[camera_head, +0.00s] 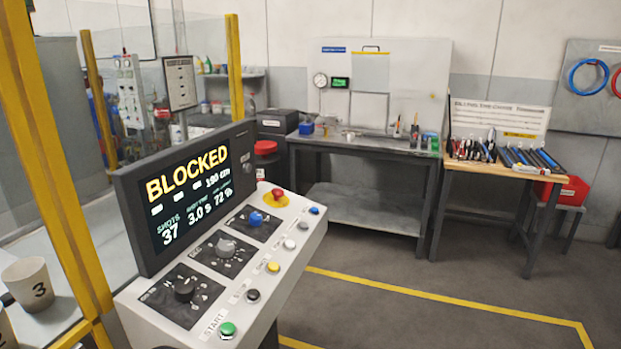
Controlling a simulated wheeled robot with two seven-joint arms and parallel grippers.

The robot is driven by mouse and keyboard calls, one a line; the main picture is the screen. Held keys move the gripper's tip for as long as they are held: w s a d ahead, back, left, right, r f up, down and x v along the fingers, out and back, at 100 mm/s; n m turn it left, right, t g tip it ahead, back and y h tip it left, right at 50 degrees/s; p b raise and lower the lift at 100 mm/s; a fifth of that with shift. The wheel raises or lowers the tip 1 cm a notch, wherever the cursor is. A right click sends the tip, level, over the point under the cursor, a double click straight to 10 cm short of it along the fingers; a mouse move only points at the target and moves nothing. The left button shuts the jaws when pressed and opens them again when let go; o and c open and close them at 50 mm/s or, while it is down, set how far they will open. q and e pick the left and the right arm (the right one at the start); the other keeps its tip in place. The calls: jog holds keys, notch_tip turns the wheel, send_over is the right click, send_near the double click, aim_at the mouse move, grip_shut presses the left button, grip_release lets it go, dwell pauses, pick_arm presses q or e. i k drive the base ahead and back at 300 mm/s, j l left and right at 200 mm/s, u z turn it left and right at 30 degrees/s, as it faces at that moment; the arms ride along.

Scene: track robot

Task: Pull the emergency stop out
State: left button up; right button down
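The emergency stop (278,195) is a red mushroom button on a yellow base. It sits at the far end of the white control console (262,290), close to the screen's right edge. I cannot tell from this view whether it is pressed in or out. The screen (190,196) above the console reads "BLOCKED" in yellow. No gripper shows in the view.
Floor right of the console is clear.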

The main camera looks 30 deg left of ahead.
aim_at(277, 193)
jog(key=i+l+u, duration=0.1)
jog(key=i+u, duration=0.25)
jog(key=i+l+u, duration=0.35)
jog(key=i, duration=0.2)
jog(key=j, duration=0.1)
